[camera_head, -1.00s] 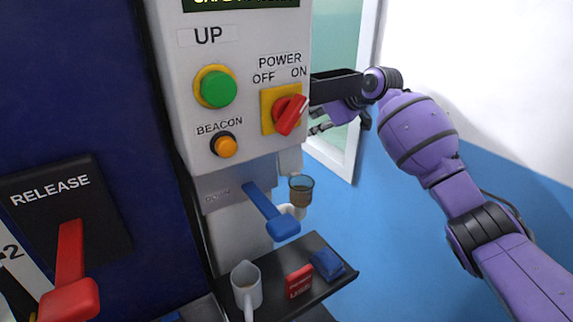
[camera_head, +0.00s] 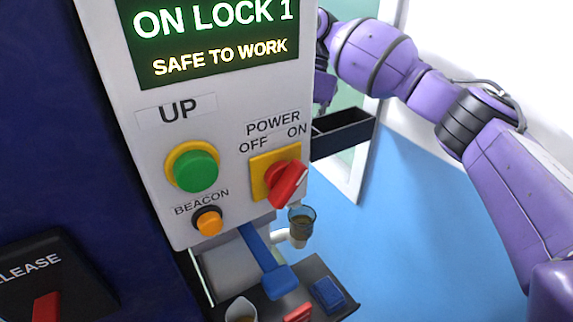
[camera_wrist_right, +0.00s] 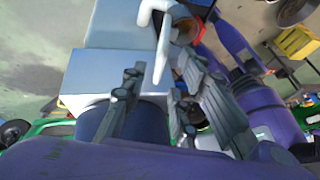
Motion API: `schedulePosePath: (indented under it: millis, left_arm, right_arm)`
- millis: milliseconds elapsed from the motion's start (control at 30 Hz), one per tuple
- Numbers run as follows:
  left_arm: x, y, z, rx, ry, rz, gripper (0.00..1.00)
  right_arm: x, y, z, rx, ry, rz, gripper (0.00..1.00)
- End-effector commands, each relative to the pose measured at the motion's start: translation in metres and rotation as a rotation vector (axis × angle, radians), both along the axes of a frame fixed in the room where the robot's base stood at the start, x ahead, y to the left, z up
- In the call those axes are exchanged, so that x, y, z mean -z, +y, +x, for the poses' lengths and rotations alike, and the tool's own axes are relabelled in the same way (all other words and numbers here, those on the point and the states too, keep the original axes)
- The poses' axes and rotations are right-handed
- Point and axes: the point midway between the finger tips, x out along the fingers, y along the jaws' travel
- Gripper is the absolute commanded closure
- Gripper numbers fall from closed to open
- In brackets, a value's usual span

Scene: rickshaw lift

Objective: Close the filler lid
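No part can be surely picked out as the filler lid. A clear cup-shaped reservoir with brown fluid (camera_head: 301,228) sits on the right side of the grey control box in the head view. The right wrist view shows a white hooked piece (camera_wrist_right: 156,40) next to a reddish-brown round opening (camera_wrist_right: 187,27). My right gripper (camera_wrist_right: 160,68) has its fingers spread around the lower end of the white piece in that picture; contact cannot be told. In the head view, the right hand is mostly hidden behind the control box. My left gripper is out of view.
The control box (camera_head: 225,120) carries a lit display (camera_head: 215,40), a green button (camera_head: 192,167), a red power switch (camera_head: 288,184) and a blue lever (camera_head: 265,262). A black open tray (camera_head: 345,132) juts right. A low shelf (camera_head: 340,312) holds a mug (camera_head: 241,309).

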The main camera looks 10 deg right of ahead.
Motion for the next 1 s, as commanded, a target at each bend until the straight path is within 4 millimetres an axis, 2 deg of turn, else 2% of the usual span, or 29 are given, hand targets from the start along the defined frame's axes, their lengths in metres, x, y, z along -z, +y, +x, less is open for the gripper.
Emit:
schedulePosePath:
  millis: [100, 400, 733, 933, 1000]
  left_arm:
    - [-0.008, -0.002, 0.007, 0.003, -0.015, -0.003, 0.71]
    - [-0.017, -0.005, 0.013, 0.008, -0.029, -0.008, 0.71]
    - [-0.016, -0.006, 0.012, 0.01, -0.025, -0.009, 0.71]
    - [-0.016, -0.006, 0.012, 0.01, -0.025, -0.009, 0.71]
    - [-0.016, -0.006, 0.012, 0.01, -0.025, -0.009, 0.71]
  right_arm:
    - [0.012, 0.006, -0.008, 0.0, -0.007, 0.0, 0.73]
    - [0.048, 0.017, -0.02, 0.002, -0.008, 0.001, 0.73]
    - [0.055, 0.019, -0.021, 0.002, -0.005, 0.001, 0.73]
    - [0.055, 0.019, -0.021, 0.002, -0.005, 0.001, 0.98]
    - [0.055, 0.019, -0.021, 0.002, -0.005, 0.001, 1.0]
